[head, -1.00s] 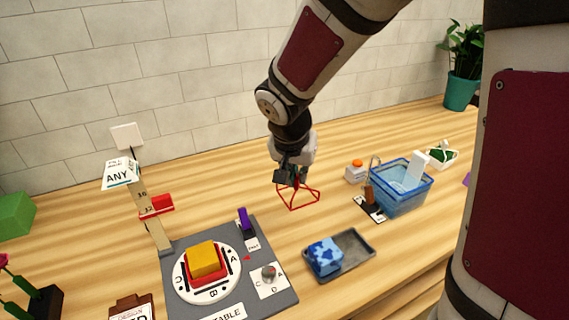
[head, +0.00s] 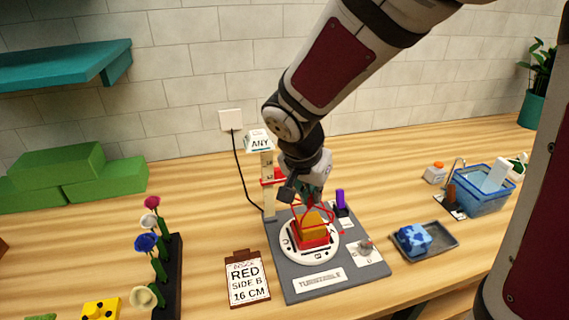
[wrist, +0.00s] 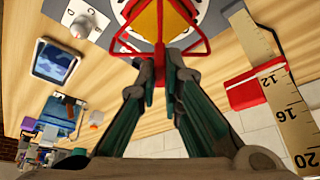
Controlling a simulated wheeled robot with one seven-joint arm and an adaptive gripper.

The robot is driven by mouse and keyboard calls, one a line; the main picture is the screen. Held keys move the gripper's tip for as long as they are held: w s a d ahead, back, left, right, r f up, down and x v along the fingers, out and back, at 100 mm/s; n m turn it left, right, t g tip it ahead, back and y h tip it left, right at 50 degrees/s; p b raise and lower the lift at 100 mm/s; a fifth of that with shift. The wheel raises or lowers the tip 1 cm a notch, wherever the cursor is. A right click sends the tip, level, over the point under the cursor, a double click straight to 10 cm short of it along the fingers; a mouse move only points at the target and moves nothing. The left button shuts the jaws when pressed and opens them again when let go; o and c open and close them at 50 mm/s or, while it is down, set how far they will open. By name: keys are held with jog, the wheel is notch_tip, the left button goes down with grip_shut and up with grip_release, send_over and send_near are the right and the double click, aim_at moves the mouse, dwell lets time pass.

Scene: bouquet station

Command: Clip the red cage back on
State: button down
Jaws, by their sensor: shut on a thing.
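The red wire cage (wrist: 207,42) hangs from my gripper (wrist: 160,80), which is shut on it. In the head view my gripper (head: 313,198) is above the turntable, with the cage (head: 301,213) low around or just in front of the yellow block (head: 313,228). I cannot tell whether the cage touches the base. The yellow block sits in a red holder (head: 316,244) on the white turntable disc (head: 292,248). The block also shows beyond the fingertips in the wrist view (wrist: 160,18).
A ruler post with a red slider (wrist: 258,88) stands close behind my gripper. A purple peg (head: 340,197) and a grey knob (head: 366,247) are on the turntable board (head: 350,275). A tray (head: 440,244) with a blue sponge-like block (head: 411,239) lies right. An order card reads RED, SIDE B, 16 CM (head: 246,281).

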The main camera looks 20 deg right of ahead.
aim_at(311, 206)
jog(key=shift+f+b, duration=1.6)
jog(key=shift+f, duration=0.45)
jog(key=shift+f+b, duration=0.15)
jog(key=shift+b, duration=0.7)
dwell(1.0)
dwell(0.4)
jog(key=c, duration=1.2)
grip_release()
jog(key=shift+r+p, duration=1.45)
jog(key=shift+r, duration=0.85)
